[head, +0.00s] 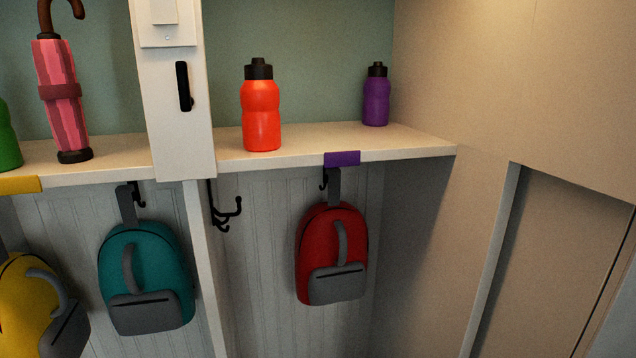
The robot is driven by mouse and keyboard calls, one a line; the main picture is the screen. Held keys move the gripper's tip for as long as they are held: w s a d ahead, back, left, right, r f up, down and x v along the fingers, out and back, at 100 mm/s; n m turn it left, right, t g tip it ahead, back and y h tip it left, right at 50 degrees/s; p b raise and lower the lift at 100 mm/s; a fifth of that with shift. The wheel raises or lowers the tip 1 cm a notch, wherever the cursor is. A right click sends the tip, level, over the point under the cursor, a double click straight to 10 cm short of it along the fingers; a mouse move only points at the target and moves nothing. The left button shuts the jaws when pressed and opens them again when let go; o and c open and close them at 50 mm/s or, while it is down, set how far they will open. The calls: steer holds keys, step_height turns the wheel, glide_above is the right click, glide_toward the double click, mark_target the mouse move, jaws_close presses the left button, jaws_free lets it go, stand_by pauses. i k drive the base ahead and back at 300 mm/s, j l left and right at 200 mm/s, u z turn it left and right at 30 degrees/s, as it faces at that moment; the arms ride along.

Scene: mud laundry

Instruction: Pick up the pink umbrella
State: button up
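The pink umbrella (56,90) stands upright on the shelf at the upper left of the head view. It is furled, with pink stripes, a dark red band around its middle, a dark base and a brown hooked handle at the top. The top of the handle is cut off by the picture's edge. My gripper is not in view.
The shelf (340,142) also holds an orange bottle (261,115), a purple bottle (376,98) and a partly visible green bottle (8,140). A white post (175,115) splits the shelf right of the umbrella. Teal (160,262), red (325,235) and yellow (25,300) backpacks are below.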

mark_target(60, 90)
steer(key=u, duration=0.5)
steer(key=j+u, duration=0.15)
steer(key=u, duration=0.35)
steer(key=j+u, duration=0.15)
steer(key=u, duration=0.35)
steer(key=k+j+z, duration=0.1)
steer(key=j+z, duration=0.15)
steer(key=j, duration=0.2)
